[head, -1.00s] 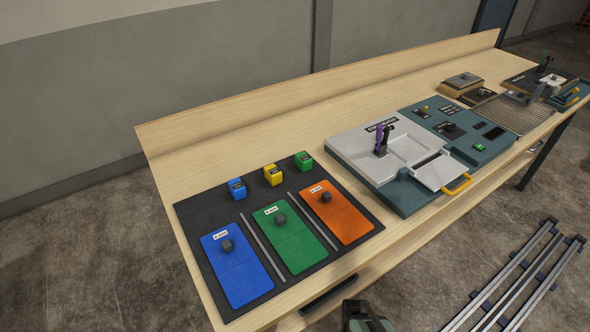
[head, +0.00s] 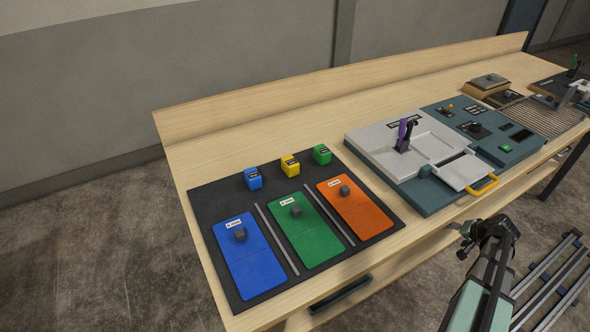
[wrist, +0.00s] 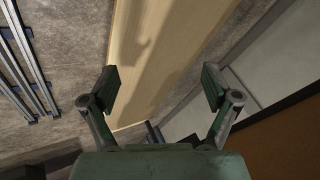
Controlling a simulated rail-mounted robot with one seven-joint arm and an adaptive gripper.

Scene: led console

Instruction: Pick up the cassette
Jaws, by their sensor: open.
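I cannot tell for sure which object is the cassette. A purple-and-black upright piece (head: 404,135) stands on the light grey console (head: 365,150) in the head view. A small grey-topped block (head: 489,80) lies at the far right of the bench. My gripper (head: 465,240) is in front of the bench's front edge, low and right of the orange panel, apart from everything on the bench. In the wrist view my gripper (wrist: 161,88) is open and empty, with bare wood beyond its fingers. No cassette shows there.
The wooden bench (head: 270,120) has a raised back board. A dark mat (head: 215,195) carries blue, green and orange panels and several small coloured blocks. A yellow handle (head: 484,187) sticks out at the console's front. Floor rails (head: 560,280) lie at the right.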

